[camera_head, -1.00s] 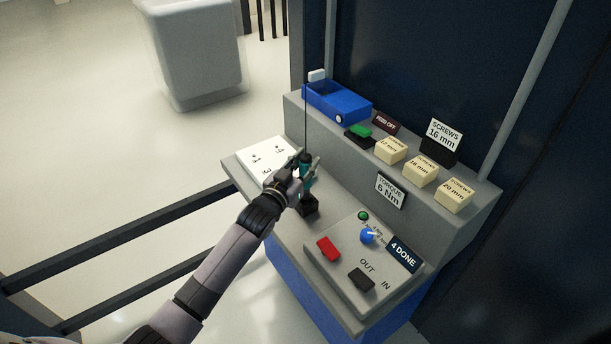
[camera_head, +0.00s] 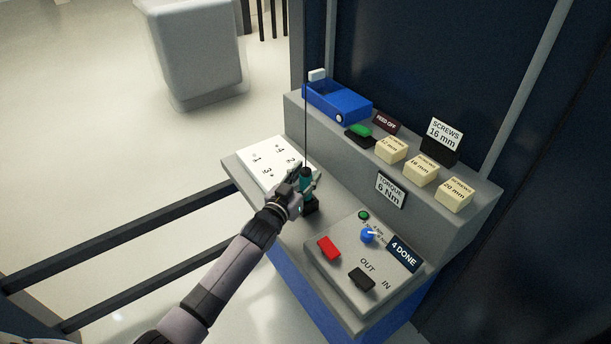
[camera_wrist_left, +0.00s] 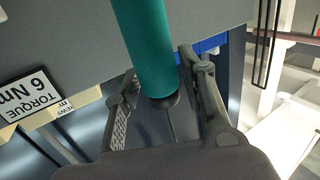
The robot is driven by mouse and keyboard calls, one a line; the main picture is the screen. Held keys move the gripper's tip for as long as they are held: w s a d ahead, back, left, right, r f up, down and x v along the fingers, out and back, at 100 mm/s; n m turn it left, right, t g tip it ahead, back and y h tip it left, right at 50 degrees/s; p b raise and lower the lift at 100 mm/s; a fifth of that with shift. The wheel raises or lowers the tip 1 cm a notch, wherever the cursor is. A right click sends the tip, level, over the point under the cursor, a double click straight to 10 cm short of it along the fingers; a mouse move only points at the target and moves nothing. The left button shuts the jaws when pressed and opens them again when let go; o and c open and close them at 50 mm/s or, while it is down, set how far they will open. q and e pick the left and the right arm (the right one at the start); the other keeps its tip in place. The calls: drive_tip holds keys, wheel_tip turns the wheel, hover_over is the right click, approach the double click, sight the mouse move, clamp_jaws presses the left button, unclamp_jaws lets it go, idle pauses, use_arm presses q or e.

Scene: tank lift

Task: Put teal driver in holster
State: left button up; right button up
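The teal driver (camera_head: 306,183) stands upright. Its lower end meets the small black holster (camera_head: 311,207) on the bench; how deep it sits is hidden. A thin dark cord rises from its top. My left gripper (camera_head: 308,177) is around the driver in the head view. The holster is out of the wrist view. My right gripper is not in view.
A blue bin (camera_head: 337,102) and cream screw boxes (camera_head: 421,171) stand on the raised shelf.

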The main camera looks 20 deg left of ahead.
use_arm(q)
drive_tip(key=shift+o, duration=0.9)
drive_tip(key=shift+s+r, duration=0.1)
drive_tip(key=shift+r, duration=0.05)
drive_tip(key=s+a, duration=0.2)
drive_tip(key=s, duration=0.9)
drive_tip(key=shift+s+b, duration=0.3)
drive_tip(key=shift+s, duration=0.05)
drive_tip(key=shift+a, duration=0.1)
